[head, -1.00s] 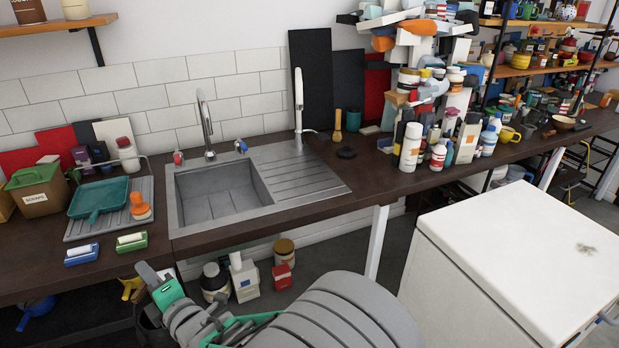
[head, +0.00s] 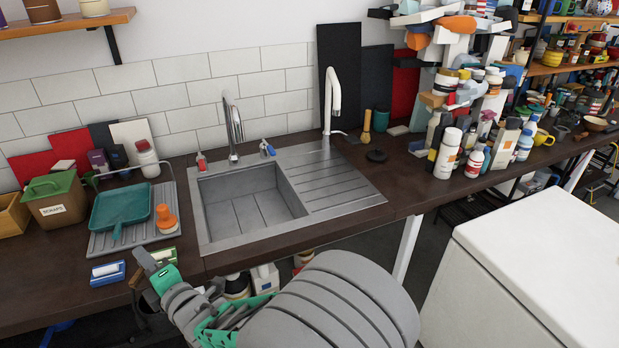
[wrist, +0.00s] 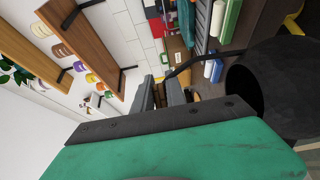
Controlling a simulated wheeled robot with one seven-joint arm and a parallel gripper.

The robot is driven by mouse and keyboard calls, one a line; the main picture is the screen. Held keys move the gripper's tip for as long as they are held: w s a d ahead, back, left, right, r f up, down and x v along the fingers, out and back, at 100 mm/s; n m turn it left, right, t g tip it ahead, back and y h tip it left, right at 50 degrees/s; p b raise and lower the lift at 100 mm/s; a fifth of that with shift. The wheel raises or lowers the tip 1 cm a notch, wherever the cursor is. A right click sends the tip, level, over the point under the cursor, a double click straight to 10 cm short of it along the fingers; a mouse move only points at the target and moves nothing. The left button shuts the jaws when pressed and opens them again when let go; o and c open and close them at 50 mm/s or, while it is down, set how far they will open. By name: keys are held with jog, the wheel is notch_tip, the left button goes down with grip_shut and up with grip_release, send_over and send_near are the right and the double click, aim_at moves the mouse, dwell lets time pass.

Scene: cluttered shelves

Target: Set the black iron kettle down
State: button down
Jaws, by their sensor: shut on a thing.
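The black iron kettle (wrist: 287,72) fills the right side of the wrist view as a dark round body, partly cut off by the frame edge. Its thin curved handle (wrist: 212,56) runs to my gripper (wrist: 161,88), whose fingers are closed on it. In the head view, my gripper (head: 155,266) is at the lower left, by the counter's front edge. The kettle (head: 149,312) shows there only as a dark shape under the gripper, mostly hidden by my arm. It hangs in front of the counter, apart from the worktop as far as I can tell.
The dark counter (head: 60,282) has bare strips at front left and right of the sink (head: 205,228). A drying rack (head: 172,195) holds a teal dustpan (head: 120,208). Bottles (head: 447,153) crowd the right. A white-topped unit (head: 550,250) stands front right.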

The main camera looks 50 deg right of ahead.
jog(key=w+d+r+m+g+h+p, duration=0.1)
jog(key=w+d+r+m+h, duration=0.2)
jog(key=d, duration=0.6)
jog(key=d+r+m+g+h+p, duration=0.1)
jog(key=d+r+m+h, duration=0.1)
jog(key=d+r+h, duration=0.55)
jog(key=s+d+r+m+g+h, duration=0.2)
jog(key=d+m, duration=0.1)
jog(key=d, duration=0.6)
jog(key=s+d+r+m+g+h, duration=0.1)
jog(key=s+d+r+m+g, duration=0.15)
jog(key=d, duration=0.65)
jog(key=s+d+r+m+g+h, duration=0.1)
jog(key=s+d+r+m+g, duration=0.2)
jog(key=s+d+g, duration=0.2)
jog(key=s+d+r+m+g+h, duration=0.1)
jog(key=s+d+r+m+g, duration=0.2)
jog(key=s, duration=0.8)
jog(key=s+d+r+m+g+h, duration=0.2)
jog(key=s+d+r+m+g, duration=0.1)
jog(key=s+d+r+g, duration=0.2)
jog(key=s+d+g, duration=0.2)
jog(key=s+d, duration=0.1)
jog(key=s, duration=0.1)
jog(key=shift+d+m, duration=0.35)
